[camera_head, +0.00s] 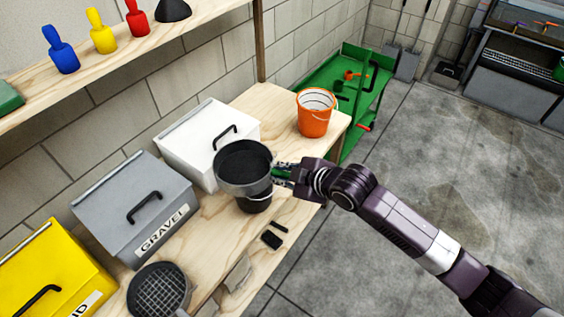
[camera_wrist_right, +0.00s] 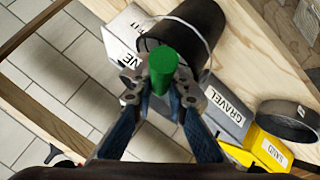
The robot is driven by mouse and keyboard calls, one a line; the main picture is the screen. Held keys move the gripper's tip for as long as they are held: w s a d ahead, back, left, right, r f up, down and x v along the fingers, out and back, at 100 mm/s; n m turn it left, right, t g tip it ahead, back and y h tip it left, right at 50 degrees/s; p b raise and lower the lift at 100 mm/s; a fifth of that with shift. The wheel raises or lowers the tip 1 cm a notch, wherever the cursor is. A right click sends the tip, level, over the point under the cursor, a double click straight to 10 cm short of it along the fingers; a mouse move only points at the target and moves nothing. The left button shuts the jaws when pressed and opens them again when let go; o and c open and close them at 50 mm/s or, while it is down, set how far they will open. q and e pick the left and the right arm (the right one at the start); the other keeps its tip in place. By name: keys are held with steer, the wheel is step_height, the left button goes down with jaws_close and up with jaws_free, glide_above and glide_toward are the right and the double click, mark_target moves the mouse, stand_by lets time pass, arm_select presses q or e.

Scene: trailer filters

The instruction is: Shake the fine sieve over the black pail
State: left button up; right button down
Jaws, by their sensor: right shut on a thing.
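The fine sieve (camera_head: 244,163), with a grey rim and dark mesh, is above the black pail (camera_head: 257,203) on the wooden bench. The sieve looks about level and covers most of the pail's mouth; I cannot tell whether they touch. My right gripper (camera_head: 284,173) comes in from the right, shut on the sieve's green handle. In the right wrist view the green handle (camera_wrist_right: 162,70) stands between the fingers. A dark round body with a wire handle, seemingly the black pail (camera_wrist_right: 195,30), is behind it. My left gripper is out of view.
White (camera_head: 205,140), grey gravel (camera_head: 135,205) and yellow (camera_head: 50,270) bins line the wall side. A coarse sieve (camera_head: 158,290) lies at the front. An orange bucket (camera_head: 314,114) stands at the far end. Small black items (camera_head: 272,239) lie near the bench edge.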

steer(key=w+d+b, duration=0.2)
steer(key=w+b, duration=0.1)
steer(key=w, duration=0.2)
steer(key=s+p, duration=0.1)
steer(key=s+a+p, duration=0.1)
steer(key=s, duration=0.1)
steer(key=s+a+p, duration=0.1)
steer(key=shift+s+r+p, duration=0.25)
steer(key=shift+s+p, duration=0.15)
steer(key=w, duration=0.1)
steer(key=w+d+b, duration=0.1)
steer(key=shift+w+f, duration=0.2)
steer(key=shift+w, duration=0.2)
steer(key=shift+s, duration=0.1)
step_height(320, 180, up, 5)
steer(key=p, duration=0.5)
